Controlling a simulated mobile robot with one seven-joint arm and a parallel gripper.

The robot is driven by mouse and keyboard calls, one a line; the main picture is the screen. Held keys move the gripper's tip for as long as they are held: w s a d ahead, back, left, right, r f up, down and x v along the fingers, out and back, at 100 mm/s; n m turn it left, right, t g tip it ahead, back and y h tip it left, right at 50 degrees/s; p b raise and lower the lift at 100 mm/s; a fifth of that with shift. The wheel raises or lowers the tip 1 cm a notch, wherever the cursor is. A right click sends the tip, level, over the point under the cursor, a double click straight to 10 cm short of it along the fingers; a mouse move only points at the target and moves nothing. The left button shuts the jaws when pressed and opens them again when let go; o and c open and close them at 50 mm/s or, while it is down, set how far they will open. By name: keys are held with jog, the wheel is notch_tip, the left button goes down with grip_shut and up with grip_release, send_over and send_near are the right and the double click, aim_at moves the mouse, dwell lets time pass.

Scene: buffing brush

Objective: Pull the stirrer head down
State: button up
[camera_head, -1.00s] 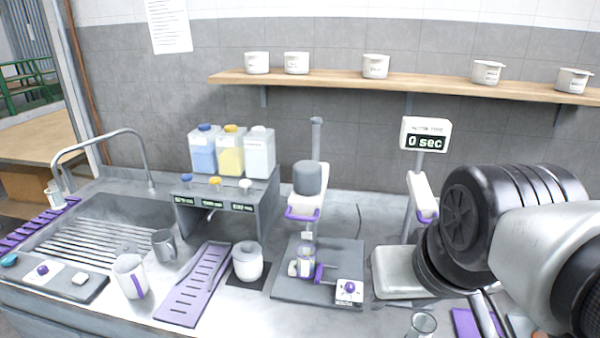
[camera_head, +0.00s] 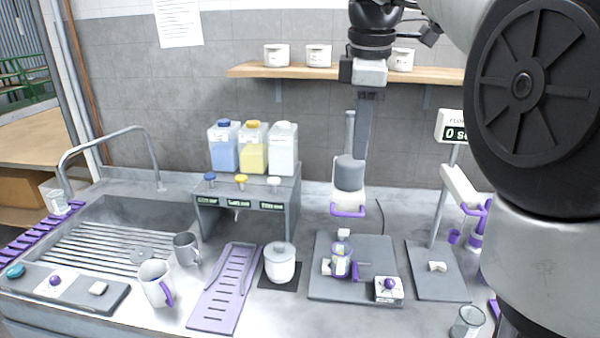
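The stirrer head (camera_head: 349,173) is a dark grey cylinder on an upright post, with a purple U-shaped handle (camera_head: 348,211) at its lower front. It stands raised above a glass vessel (camera_head: 341,262) held by a purple clamp on the grey stirrer base (camera_head: 330,291), with a gap between. My gripper (camera_head: 363,140) hangs from my wrist at the top centre and points down, seen in line with the post and the head. How far it is from them in depth is unclear. I see no contact with the handle. Its fingertips cannot be made out clearly.
A balance-like stand with a display (camera_head: 455,127) is at right, partly behind my arm. A white lidded jar (camera_head: 281,264) and purple rack (camera_head: 226,290) are left of the stirrer. Bottles stand on a dispenser (camera_head: 292,200). A wall shelf (camera_head: 250,70) is behind my wrist.

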jog(key=b, duration=0.2)
send_near(349, 213)
jog(key=shift+n, duration=0.3)
jog(key=f, duration=0.2)
jog(key=w+f, duration=0.1)
jog(key=f, duration=0.4)
jog(key=shift+w+d+f, duration=0.1)
jog(key=shift+w+d, duration=0.05)
jog(key=shift+c, duration=0.4)
grip_shut()
